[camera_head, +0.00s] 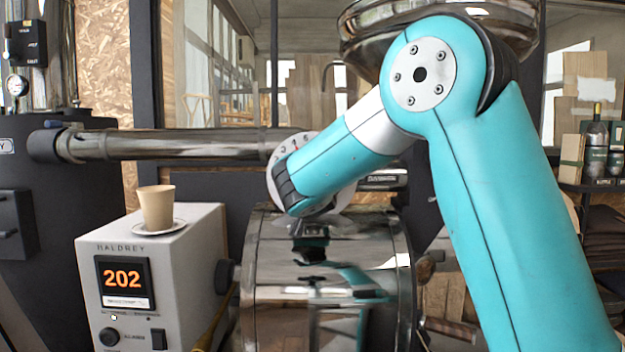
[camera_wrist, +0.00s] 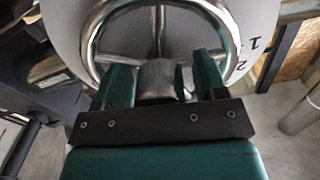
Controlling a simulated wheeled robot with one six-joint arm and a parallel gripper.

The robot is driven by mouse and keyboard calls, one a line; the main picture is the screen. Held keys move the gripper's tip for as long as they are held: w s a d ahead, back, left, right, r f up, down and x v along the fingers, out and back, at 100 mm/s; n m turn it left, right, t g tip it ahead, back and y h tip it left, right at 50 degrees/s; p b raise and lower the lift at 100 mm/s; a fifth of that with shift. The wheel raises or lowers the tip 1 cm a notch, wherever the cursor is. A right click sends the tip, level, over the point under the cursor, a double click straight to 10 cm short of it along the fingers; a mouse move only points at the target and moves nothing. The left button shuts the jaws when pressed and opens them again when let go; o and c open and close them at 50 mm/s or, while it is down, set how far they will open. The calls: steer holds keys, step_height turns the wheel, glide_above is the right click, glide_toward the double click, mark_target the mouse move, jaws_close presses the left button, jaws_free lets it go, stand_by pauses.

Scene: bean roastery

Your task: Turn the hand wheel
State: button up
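The hand wheel is a chrome ring (camera_wrist: 232,38) with spokes, in front of a white numbered dial plate (camera_wrist: 251,18) in the wrist view. Digits 1 and 2 show on its right side. My gripper (camera_wrist: 162,70) faces the wheel with its two teal fingers apart. The wheel's grey hub (camera_wrist: 157,80) shows between the fingers; a gap shows on the right, and I cannot tell whether the left finger touches. In the head view the dial plate (camera_head: 296,139) shows partly behind my wrist, which hides the gripper and most of the wheel.
A metal drum (camera_head: 262,262) stands below the dial. A horizontal pipe (camera_head: 180,144) runs left from it. At lower left, a grey box (camera_head: 185,265) with an orange "202" display carries a paper cup (camera_head: 157,209) on a saucer. Shelves with a bottle (camera_head: 596,140) stand at right.

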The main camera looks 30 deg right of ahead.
steer(key=c, duration=1.1)
steer(key=shift+f+b, duration=0.15)
steer(key=shift+b, duration=0.4)
steer(key=shift+f+m+b, duration=0.2)
steer(key=shift+m+b, duration=0.4)
steer(key=shift+b, duration=0.65)
steer(key=m+b, duration=0.2)
steer(key=b, duration=0.3)
steer(key=shift+f, duration=0.1)
steer(key=m+b, duration=0.2)
steer(key=b, duration=0.3)
steer(key=shift+m, duration=0.3)
steer(key=shift+r+m+b, duration=0.3)
steer(key=shift+m+b, duration=0.2)
steer(key=shift+b, duration=0.3)
steer(key=shift+r, duration=0.15)
